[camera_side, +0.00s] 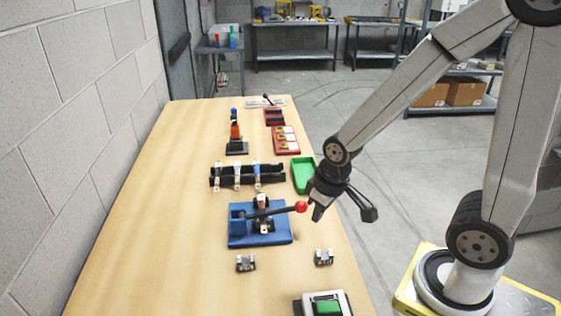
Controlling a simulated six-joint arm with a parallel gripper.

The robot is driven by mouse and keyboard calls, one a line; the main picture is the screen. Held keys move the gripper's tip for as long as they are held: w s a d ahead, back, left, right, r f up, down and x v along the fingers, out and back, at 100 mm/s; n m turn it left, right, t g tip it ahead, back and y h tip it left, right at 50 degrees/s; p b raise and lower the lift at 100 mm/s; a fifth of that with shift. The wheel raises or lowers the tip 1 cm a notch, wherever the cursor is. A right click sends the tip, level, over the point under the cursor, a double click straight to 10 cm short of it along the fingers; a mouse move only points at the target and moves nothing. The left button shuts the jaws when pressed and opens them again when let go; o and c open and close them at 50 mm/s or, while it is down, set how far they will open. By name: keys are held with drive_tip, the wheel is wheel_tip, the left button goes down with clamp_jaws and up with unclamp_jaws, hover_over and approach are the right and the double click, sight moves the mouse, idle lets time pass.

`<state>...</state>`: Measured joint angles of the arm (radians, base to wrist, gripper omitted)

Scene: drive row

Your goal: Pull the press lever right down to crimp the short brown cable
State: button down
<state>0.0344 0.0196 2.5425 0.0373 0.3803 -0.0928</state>
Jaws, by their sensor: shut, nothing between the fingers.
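The blue press (240,238) stands on the wooden table in the side view. Its dark lever (277,211) runs right from the press to a red knob (301,207), nearly level in the picture and rising slightly at the knob end. My gripper (317,213) is shut and empty, pointing down just right of the red knob. I cannot tell whether it touches the knob. Something small and light brown (263,200) shows at the press behind the lever. It is too small to tell whether it is the short brown cable.
Behind the press are a black rack (274,177) with upright pieces and a green tray (303,172). Two grey metal fixtures (245,263) (323,257) and a box with a green top (327,307) stand in front. The table's left side is clear.

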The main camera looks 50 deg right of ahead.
drive_tip(key=shift+a+r, duration=0.1)
drive_tip(key=shift+a, duration=0.25)
